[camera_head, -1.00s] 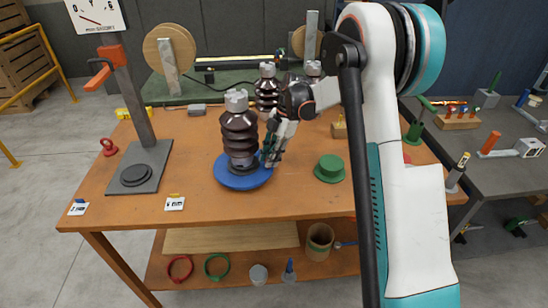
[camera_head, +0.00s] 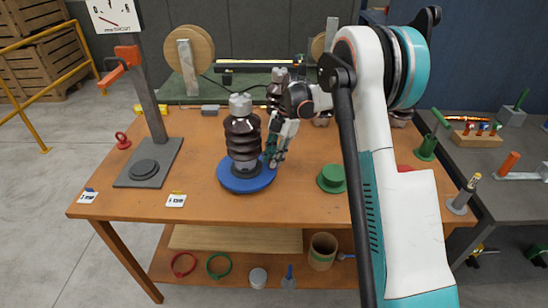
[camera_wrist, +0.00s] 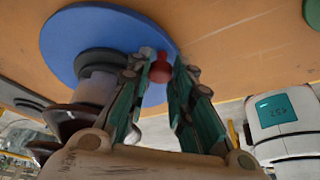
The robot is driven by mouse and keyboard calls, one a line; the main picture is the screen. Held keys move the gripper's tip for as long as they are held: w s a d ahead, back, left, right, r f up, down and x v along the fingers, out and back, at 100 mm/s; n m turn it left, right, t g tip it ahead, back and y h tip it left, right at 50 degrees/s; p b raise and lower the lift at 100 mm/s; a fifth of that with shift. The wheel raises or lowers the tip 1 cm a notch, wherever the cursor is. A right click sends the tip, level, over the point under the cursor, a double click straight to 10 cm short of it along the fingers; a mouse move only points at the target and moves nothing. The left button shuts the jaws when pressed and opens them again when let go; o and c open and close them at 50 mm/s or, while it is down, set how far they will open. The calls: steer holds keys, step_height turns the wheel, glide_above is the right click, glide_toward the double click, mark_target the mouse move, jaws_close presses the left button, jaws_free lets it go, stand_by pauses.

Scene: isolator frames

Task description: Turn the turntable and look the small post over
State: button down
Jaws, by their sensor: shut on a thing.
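The blue turntable (camera_head: 232,184) lies on the orange-brown workbench. A dark brown ribbed post (camera_head: 243,135) with a light grey top stands upright on it. In the wrist view the turntable (camera_wrist: 75,40) fills the upper left, and the post (camera_wrist: 95,90) shows only in part, beside the fingers. My gripper (camera_head: 273,162) is at the turntable's right edge, fingers pointing down. In the wrist view my gripper (camera_wrist: 160,62) is shut on a small red knob (camera_wrist: 160,70) at the turntable's rim. The fingers partly hide the knob.
Another ribbed post (camera_head: 277,80) stands behind, partly hidden by my arm. A green round piece (camera_head: 331,178) sits right of the turntable. A grey stand with an orange handle (camera_head: 148,100) is at the left. The bench front is mostly clear.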

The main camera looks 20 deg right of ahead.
steer(key=c, duration=1.4)
jaws_free()
steer(key=shift+r, duration=0.1)
steer(key=v, duration=1.2)
